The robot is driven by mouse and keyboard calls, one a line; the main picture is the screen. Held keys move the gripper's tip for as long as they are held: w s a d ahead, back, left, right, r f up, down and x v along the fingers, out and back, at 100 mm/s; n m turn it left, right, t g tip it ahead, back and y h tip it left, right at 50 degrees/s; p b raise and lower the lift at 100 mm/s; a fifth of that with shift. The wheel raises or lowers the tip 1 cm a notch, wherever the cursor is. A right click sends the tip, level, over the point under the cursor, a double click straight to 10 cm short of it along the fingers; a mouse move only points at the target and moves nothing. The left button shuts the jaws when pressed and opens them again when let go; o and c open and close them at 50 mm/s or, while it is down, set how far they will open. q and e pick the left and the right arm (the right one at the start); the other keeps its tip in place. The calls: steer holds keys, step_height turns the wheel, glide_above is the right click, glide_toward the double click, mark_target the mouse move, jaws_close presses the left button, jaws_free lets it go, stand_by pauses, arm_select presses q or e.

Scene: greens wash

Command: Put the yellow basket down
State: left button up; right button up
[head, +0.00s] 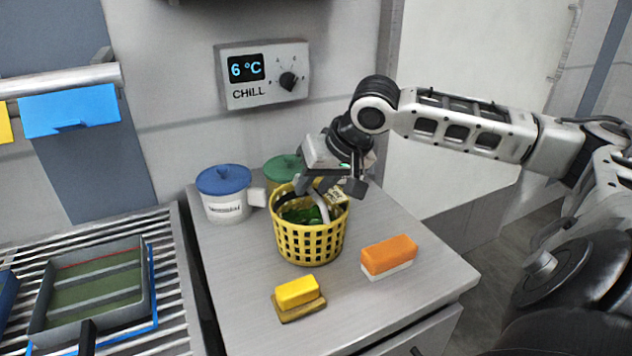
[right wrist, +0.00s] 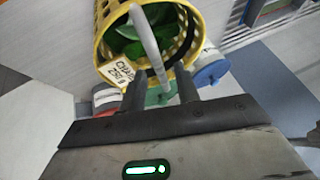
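The yellow basket (head: 310,246) stands upright on the grey counter (head: 230,300), with green leaves and a tag inside. Its base appears to rest on the counter. In the right wrist view the basket (right wrist: 103,30) shows its open top, leaves, grey handle (right wrist: 147,40) and a tag reading about 250 g. My right gripper (head: 330,187) is over the basket's rim, at the handle. Its fingers (right wrist: 160,90) are spread, with the handle between them and gaps showing at its sides. My left gripper is not seen.
A white canister with a blue lid (head: 224,182) and a green-lidded one (head: 283,168) stand behind the basket. A yellow block (head: 298,292) and an orange-and-white block (head: 388,256) lie in front. A slatted rack with a tray (head: 95,285) is at left.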

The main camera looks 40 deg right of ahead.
steer(key=shift+r, duration=0.1)
arm_select(q)
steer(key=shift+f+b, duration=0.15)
steer(key=shift+b, duration=0.25)
arm_select(e)
steer(key=v, duration=1.2)
steer(key=shift+w+r, duration=0.1)
